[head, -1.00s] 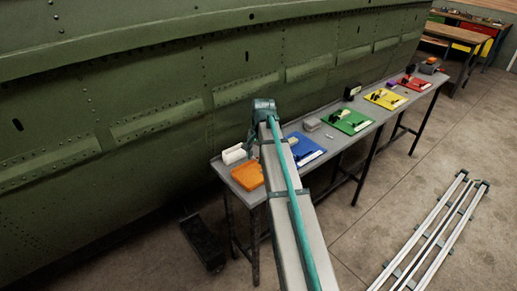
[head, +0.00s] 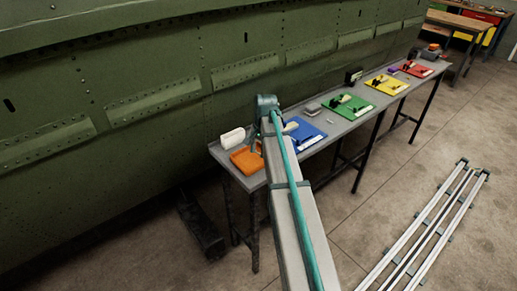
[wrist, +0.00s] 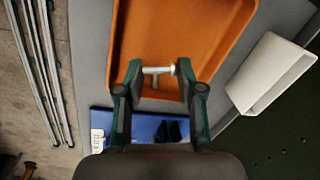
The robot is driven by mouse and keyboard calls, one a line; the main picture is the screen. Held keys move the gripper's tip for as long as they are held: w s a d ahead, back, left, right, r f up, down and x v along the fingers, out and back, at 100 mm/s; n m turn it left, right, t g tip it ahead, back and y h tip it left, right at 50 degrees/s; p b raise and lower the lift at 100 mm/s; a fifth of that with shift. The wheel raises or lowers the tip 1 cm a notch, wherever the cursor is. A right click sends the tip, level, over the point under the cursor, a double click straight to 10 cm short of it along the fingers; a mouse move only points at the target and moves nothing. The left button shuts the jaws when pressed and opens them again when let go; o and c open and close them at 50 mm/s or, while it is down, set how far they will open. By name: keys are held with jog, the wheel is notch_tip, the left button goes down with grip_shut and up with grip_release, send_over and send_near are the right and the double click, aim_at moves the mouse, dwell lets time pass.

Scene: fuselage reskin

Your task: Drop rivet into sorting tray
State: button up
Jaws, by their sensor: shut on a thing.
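The sorting tray is an orange tray (wrist: 190,30) with a low rim, below my gripper in the wrist view. It also shows at the near left end of the bench in the head view (head: 246,160), partly behind my arm. My gripper (wrist: 157,69) is shut on a small silver rivet (wrist: 153,71), which lies crosswise between the two fingertips. In the wrist view, the rivet and fingertips appear over the lower part of the tray. A small pale pin shape or shadow shows just below the rivet. How high the rivet is above the tray floor I cannot tell.
A white open box (wrist: 270,72) stands right of the tray in the wrist view. A blue mat (head: 304,133) with dark items lies beside the tray. Green (head: 347,106), yellow and red mats follow along the bench. The green fuselage wall (head: 120,120) rises behind it.

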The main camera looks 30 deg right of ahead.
aim_at(262, 161)
jog(key=o, duration=0.8)
jog(key=shift+r, duration=0.1)
jog(key=r, duration=0.4)
jog(key=s+r, duration=0.1)
jog(key=r, duration=0.3)
jog(key=d+r, duration=0.1)
jog(key=r, duration=0.2)
jog(key=shift+s+r, duration=0.15)
jog(key=shift+r, duration=0.25)
jog(key=shift+a, duration=0.1)
